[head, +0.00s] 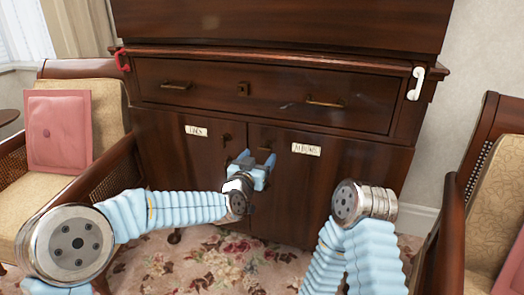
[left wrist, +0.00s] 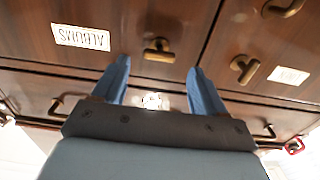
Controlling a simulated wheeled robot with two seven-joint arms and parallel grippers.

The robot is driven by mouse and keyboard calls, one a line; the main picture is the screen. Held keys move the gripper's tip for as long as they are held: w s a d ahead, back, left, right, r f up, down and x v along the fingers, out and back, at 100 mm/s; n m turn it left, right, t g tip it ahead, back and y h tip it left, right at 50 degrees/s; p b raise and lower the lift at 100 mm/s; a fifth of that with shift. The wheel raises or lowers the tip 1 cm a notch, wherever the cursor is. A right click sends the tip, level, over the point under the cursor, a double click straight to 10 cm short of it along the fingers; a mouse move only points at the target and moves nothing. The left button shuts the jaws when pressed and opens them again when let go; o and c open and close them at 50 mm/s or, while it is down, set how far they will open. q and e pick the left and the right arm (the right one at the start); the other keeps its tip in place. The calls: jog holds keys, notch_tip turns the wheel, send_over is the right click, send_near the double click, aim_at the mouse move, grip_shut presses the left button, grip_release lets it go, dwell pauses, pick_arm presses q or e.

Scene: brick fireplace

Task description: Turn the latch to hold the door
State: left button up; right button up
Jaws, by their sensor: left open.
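A dark wooden cabinet has a left door (head: 180,155) and a right door (head: 325,180), each with a white label. A small brass latch (head: 226,139) is on the left door near the seam; it also shows in the left wrist view (left wrist: 245,68). A second brass latch (left wrist: 158,48) is on the door labelled ALBUMS; in the head view my gripper largely hides it. Both doors look closed. My left gripper (head: 254,160) is open in front of the doors. In the left wrist view its fingers (left wrist: 158,80) flank the ALBUMS latch; contact cannot be told.
A drawer (head: 255,92) with two brass handles is above the doors. A red hook (head: 122,60) and a white hook (head: 413,84) hang at the cabinet's sides. Armchairs stand left (head: 85,95) and right (head: 490,190). A floral rug (head: 215,262) covers the floor.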

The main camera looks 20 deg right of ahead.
aim_at(264, 150)
pick_arm(q)
jog(key=shift+x, duration=1.95)
jog(key=c, duration=1.1)
jog(key=shift+o, duration=0.2)
jog(key=shift+f+n+b, duration=0.15)
jog(key=shift+n+b, duration=6.2)
jog(key=shift+n, duration=2.75)
